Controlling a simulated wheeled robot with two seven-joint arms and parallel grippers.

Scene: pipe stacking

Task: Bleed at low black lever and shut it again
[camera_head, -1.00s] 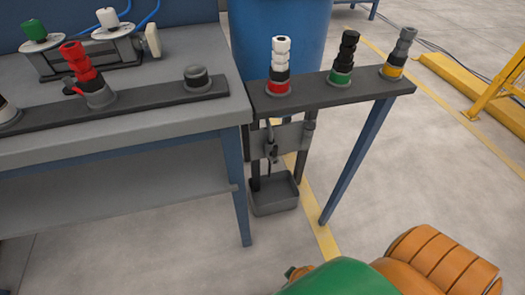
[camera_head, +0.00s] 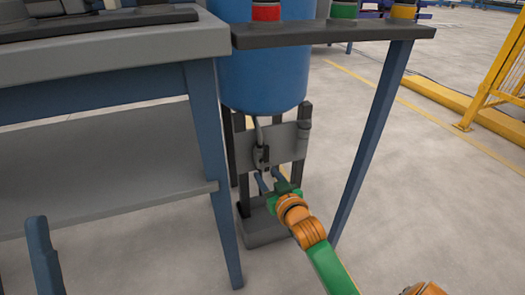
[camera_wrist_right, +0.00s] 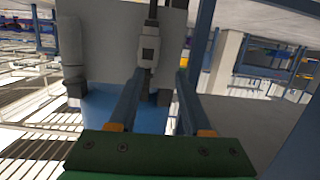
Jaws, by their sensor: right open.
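The low valve with its small black lever (camera_head: 261,156) is on a grey plate (camera_head: 284,143) under the blue tank (camera_head: 262,75). The lever's exact position is too small to tell. In the right wrist view the valve body (camera_wrist_right: 149,45) lies ahead, between the lines of the fingers. My right gripper (camera_head: 267,181) is open and empty, just below and in front of the valve, apart from it as far as I can see. Its blue-grey fingers also show in the wrist view (camera_wrist_right: 157,100).
A grey drip tray (camera_head: 265,232) stands on the floor under the valve. A workbench leg (camera_head: 213,165) is to the left, and a slanted blue leg (camera_head: 370,150) of the dark rack (camera_head: 330,35) is to the right. The floor in front is clear.

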